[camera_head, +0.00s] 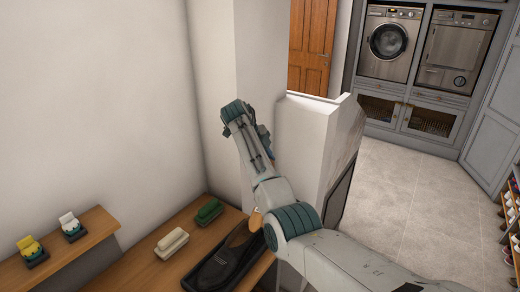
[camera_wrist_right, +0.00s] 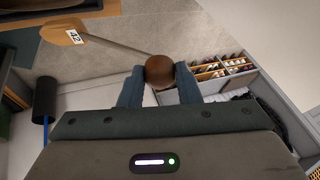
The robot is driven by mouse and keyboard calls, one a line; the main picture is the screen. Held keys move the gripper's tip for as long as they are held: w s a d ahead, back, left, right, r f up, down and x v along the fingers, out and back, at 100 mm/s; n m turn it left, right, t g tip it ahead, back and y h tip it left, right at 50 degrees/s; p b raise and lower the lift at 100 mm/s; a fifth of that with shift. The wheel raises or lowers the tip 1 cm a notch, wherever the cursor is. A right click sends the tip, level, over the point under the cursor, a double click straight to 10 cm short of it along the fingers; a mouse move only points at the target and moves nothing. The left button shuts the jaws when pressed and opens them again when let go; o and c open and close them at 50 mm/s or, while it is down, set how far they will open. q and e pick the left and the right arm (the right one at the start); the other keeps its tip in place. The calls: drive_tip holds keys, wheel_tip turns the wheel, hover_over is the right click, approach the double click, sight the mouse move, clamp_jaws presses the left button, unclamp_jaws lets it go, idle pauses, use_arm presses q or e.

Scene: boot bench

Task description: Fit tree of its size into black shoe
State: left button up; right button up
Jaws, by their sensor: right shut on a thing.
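The black shoe (camera_head: 236,246) lies on a black tray (camera_head: 206,285) on the wooden bench in the head view. My right arm covers part of the view to its right. In the right wrist view my right gripper (camera_wrist_right: 160,76) is shut on the round brown knob of a shoe tree (camera_wrist_right: 110,42). A thin rod runs from the knob to a tan wooden end with a "42" label. A tan piece (camera_head: 254,220), likely that end, shows beside my arm above the far end of the shoe. In the head view the right fingers are hidden by my arm. My left gripper is out of view.
A cream brush-like item (camera_head: 171,242) and a green one (camera_head: 208,210) lie on the bench left of the tray. Yellow (camera_head: 31,249) and white (camera_head: 70,225) items stand on a raised shelf. A white panel (camera_head: 308,140) rises behind my arm. The tiled floor at right is clear.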

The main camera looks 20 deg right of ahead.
drive_tip(key=shift+a+f+m+g+b, duration=0.25)
drive_tip(key=shift+a+f+m+b, duration=0.35)
drive_tip(key=shift+f, duration=0.15)
drive_tip(key=shift+a+f+m+g+b, duration=0.25)
drive_tip(key=shift+a+f+m+b, duration=0.3)
drive_tip(key=shift+f, duration=0.2)
drive_tip(key=shift+r+y, duration=0.1)
drive_tip(key=shift+y, duration=0.2)
idle(1.0)
idle(0.7)
drive_tip(key=shift+f+b, duration=1.8)
drive_tip(key=shift+f, duration=1.1)
